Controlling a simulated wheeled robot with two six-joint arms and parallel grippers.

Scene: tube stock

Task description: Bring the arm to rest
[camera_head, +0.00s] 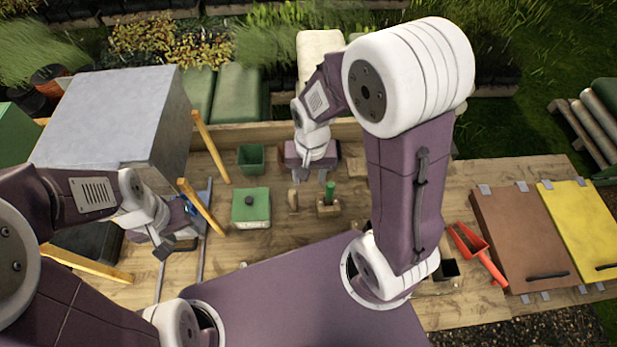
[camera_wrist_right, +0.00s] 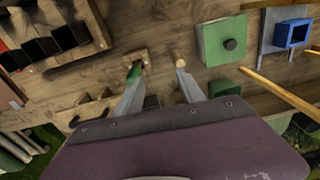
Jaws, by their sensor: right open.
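My right gripper (camera_head: 311,160) is over the far-middle part of the wooden bench. In the right wrist view its two fingers (camera_wrist_right: 158,82) are spread with nothing visible between them. A green tube (camera_head: 330,188) stands in a small wooden block (camera_head: 328,208); it also shows beside the left fingertip in the wrist view (camera_wrist_right: 133,72). A short wooden peg (camera_head: 293,200) stands to its left and appears near the other fingertip (camera_wrist_right: 179,63). My left gripper (camera_head: 174,245) is low over the left of the bench; its jaw opening is unclear.
A green box with a dark knob (camera_head: 250,208) and an open green bin (camera_head: 251,159) stand mid-bench. A large grey box (camera_head: 115,115) with yellow bars is at left. A red scoop (camera_head: 480,252), brown panel (camera_head: 525,240) and yellow panel (camera_head: 582,225) lie at right.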

